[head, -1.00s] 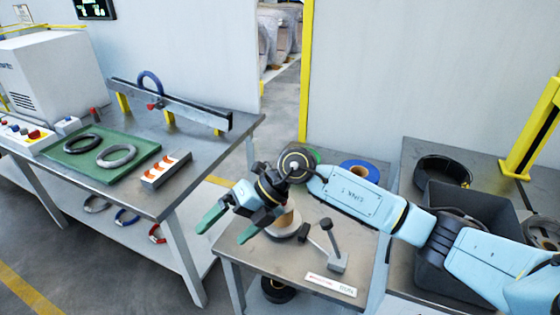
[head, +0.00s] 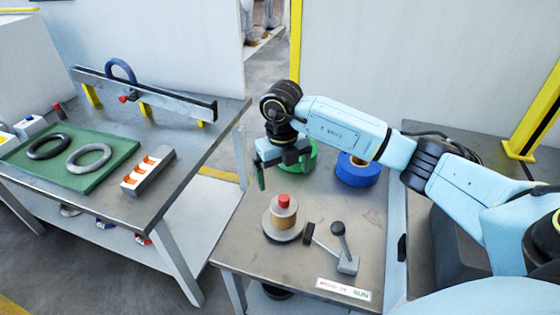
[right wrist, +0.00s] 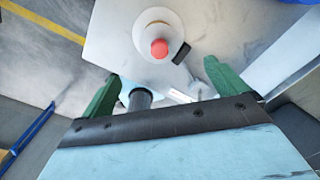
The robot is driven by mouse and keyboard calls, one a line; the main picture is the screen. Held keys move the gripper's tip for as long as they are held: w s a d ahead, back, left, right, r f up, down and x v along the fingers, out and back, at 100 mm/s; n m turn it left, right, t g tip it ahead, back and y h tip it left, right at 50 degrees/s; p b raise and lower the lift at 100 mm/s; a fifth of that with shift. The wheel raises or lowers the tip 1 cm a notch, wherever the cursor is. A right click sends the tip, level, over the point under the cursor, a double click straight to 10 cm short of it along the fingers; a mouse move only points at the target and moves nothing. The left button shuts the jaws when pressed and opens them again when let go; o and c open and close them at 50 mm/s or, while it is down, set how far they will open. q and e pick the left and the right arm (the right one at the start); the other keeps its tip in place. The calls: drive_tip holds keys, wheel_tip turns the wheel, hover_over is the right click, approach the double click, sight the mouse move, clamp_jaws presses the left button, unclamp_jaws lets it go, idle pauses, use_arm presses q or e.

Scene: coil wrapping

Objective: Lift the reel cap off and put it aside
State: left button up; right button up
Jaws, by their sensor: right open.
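The reel (head: 283,222) stands upright on the small metal table, a tan core on a round grey base. My right gripper (head: 284,174) is open and empty, with green fingers pointing down, above and behind the reel in the head view. In the right wrist view the fingers (right wrist: 158,80) are spread wide, and the cap lies beyond their tips, apart from them. My left gripper is not in view.
A lever with a black knob (head: 338,229) stands right of the reel. Green (head: 304,158) and blue (head: 357,170) coils lie at the table's back. The table's front left is clear. The left bench holds a green mat (head: 112,166) with two rings and a grey block (head: 148,172).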

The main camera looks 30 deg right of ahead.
sight(283, 197)
wheel_tip(283, 197, down, 4)
wheel_tip(283, 197, down, 5)
drive_tip(key=shift+f+b, duration=0.1)
drive_tip(key=shift+b, duration=0.2)
drive_tip(key=shift+w+d+f, duration=0.1)
drive_tip(key=shift+f, duration=0.35)
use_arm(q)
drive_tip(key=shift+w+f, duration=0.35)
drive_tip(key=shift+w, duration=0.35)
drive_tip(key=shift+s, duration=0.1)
use_arm(e)
drive_tip(key=shift+c, duration=0.8)
drive_tip(key=c, duration=1)
use_arm(q)
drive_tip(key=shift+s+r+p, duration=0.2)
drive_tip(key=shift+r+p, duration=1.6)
drive_tip(key=shift+p, duration=0.05)
use_arm(e)
drive_tip(key=shift+r, duration=2.3)
